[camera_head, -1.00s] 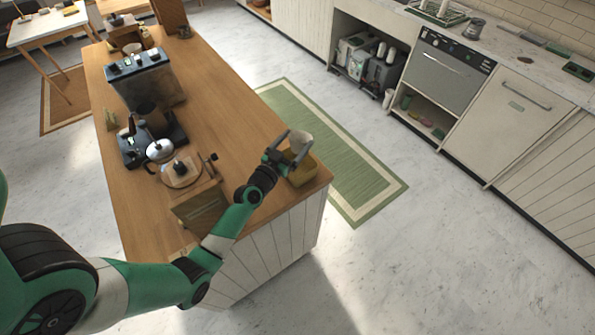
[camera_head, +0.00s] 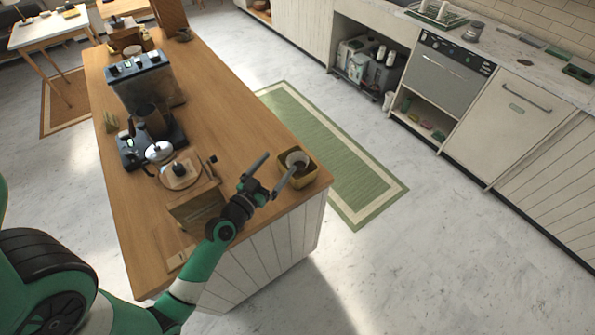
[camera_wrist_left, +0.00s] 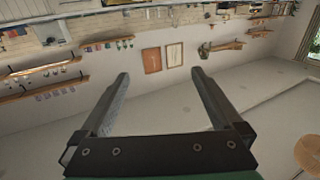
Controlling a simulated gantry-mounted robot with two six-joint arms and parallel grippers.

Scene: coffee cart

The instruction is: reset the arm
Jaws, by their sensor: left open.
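My left gripper (camera_head: 278,164) is over the near right corner of the wooden counter (camera_head: 225,105), with its fingers spread and nothing between them. In the left wrist view its two fingers (camera_wrist_left: 160,82) are wide apart and empty, facing the far wall and shelves. A small pale cup-like item (camera_head: 296,158) sits inside a yellowish square container (camera_head: 310,172) at the counter corner, just right of the gripper. One finger overlaps the container's left side in the head view; I cannot tell whether they touch. My right gripper is out of view.
A green rug (camera_head: 335,160) lies on the floor beyond the counter. The counter's right middle is clear.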

